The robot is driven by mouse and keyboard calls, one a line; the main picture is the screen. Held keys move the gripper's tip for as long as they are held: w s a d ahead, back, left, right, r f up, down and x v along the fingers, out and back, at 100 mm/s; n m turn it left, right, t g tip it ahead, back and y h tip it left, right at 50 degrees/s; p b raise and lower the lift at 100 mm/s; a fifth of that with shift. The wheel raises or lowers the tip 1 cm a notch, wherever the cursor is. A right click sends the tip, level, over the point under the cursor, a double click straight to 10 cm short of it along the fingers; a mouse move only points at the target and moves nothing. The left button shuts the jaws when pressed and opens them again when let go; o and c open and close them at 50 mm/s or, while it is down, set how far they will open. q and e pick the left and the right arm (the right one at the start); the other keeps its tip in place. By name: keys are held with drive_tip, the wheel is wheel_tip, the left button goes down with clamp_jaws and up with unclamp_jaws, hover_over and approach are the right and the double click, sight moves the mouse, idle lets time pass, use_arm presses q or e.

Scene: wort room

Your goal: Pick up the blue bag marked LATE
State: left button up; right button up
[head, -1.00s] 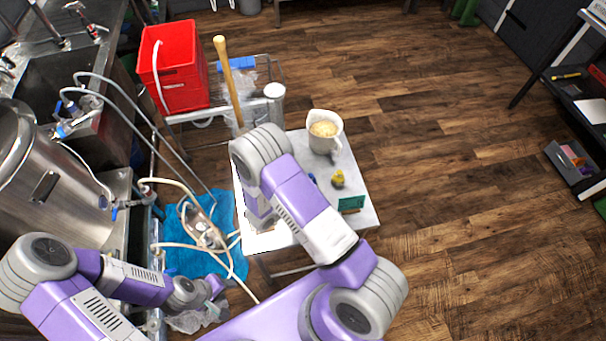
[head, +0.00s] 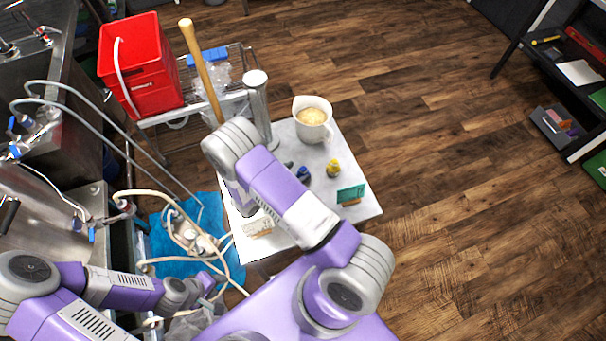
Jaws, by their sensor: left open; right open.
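A small blue bag (head: 304,173) lies on the white table top (head: 358,219), just right of my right forearm. Its marking is too small to read. A small yellow bag (head: 333,168) stands to its right. My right gripper (head: 240,202) is over the left part of the table, left of the blue bag and apart from it. It is open, and its fingertips are mostly hidden behind my arm. My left gripper (head: 209,290) is open and empty at the lower left, beyond the table's front left corner.
A white jug (head: 312,119) stands at the back of the table. A teal card (head: 351,194) and a white card (head: 258,226) stand near its front. A red bucket (head: 139,65) and wooden-handled paddle (head: 201,72) are on a rack behind. Pale hoses (head: 160,196) lie left.

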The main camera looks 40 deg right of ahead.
sight(303, 169)
drive_tip(key=x, duration=0.5)
drive_tip(key=shift+a+f, duration=0.1)
drive_tip(key=shift+f, duration=0.05)
drive_tip(key=c, duration=1.1)
